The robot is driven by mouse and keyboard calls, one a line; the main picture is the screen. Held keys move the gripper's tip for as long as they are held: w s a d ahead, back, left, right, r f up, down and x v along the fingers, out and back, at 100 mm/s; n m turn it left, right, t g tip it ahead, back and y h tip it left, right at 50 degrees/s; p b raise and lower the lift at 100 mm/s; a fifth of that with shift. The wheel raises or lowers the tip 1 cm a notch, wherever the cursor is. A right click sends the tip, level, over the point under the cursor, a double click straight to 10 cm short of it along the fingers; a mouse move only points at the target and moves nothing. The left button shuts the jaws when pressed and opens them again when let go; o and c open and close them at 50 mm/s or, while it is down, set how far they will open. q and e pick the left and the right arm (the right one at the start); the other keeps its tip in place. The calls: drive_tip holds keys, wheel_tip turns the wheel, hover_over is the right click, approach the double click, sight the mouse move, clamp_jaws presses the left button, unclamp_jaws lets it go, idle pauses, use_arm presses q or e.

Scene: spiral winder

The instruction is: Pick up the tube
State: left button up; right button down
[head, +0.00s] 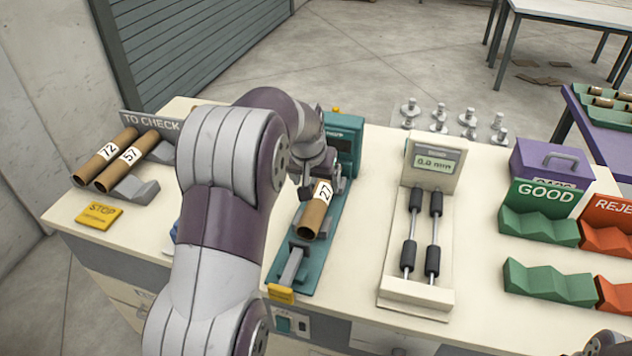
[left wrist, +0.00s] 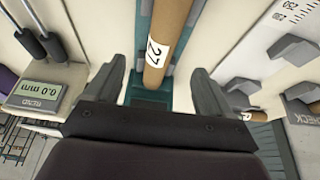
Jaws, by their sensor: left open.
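A brown cardboard tube (head: 311,220) with a white label "27" lies on the teal machine (head: 322,258) in the middle of the table. In the left wrist view the tube (left wrist: 168,35) runs from the top edge down between the two fingers. My left gripper (head: 321,188) is over the far end of the tube. In the left wrist view my left gripper (left wrist: 161,75) is open, one finger on each side of the tube, with gaps visible. The arm hides part of the machine's left side. A dark part, seemingly my right gripper (head: 606,343), is cut off at the bottom right corner.
Tubes "72" (head: 104,157) and "57" (head: 127,168) lie in a grey "TO CHECK" rack at left. A gauge (head: 432,180) with rollers stands right of the machine. Green "GOOD" (head: 540,228) and red reject (head: 612,240) racks are at the right. Table space before the gauge's left side is clear.

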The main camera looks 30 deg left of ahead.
sight(318, 196)
use_arm(q)
drive_tip(key=shift+w+a+f, duration=0.1)
drive_tip(key=shift+w+f, duration=0.05)
drive_tip(key=shift+w, duration=0.2)
drive_tip(key=f, duration=0.2)
drive_tip(key=shift+s+a+f, duration=0.1)
drive_tip(key=shift+s+f, duration=0.15)
drive_tip(key=shift+f, duration=0.1)
drive_tip(key=x, duration=0.5)
drive_tip(key=p+x, duration=0.1)
drive_tip(key=x, duration=0.2)
drive_tip(key=shift+w+a+r, duration=0.2)
drive_tip(key=shift+w, duration=0.15)
drive_tip(key=shift+w+f, duration=0.15)
drive_tip(key=c, duration=1.1)
use_arm(e)
drive_tip(key=shift+s+r, duration=0.5)
drive_tip(key=shift+r, duration=0.2)
